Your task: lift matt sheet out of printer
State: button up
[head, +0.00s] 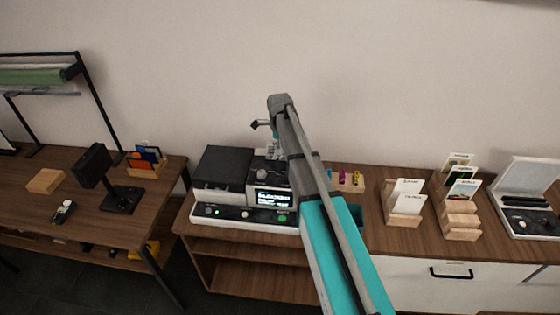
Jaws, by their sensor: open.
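The printer (222,170) appears to be the dark-topped box on the wooden bench, joined to a unit with a lit display (273,198) and a light front panel with knobs and a green button. I cannot make out a matt sheet in it; my arm covers part of its right side. My gripper (270,150) is over the back right of the printer, mostly hidden behind my own arm. It is open, and I see nothing held in it. Its fingertips are too small and covered to show whether they touch anything.
Wooden card holders (403,203) with white cards stand right of the printer, with a second stepped holder (460,216) beside them. An open light-coloured case (525,205) is at far right. Small coloured items (343,178) stand behind my arm. A separate table (60,205) is at left.

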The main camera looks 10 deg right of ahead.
jog(key=shift+f+b, duration=0.3)
jog(key=shift+f, duration=0.3)
grip_shut()
dwell(0.3)
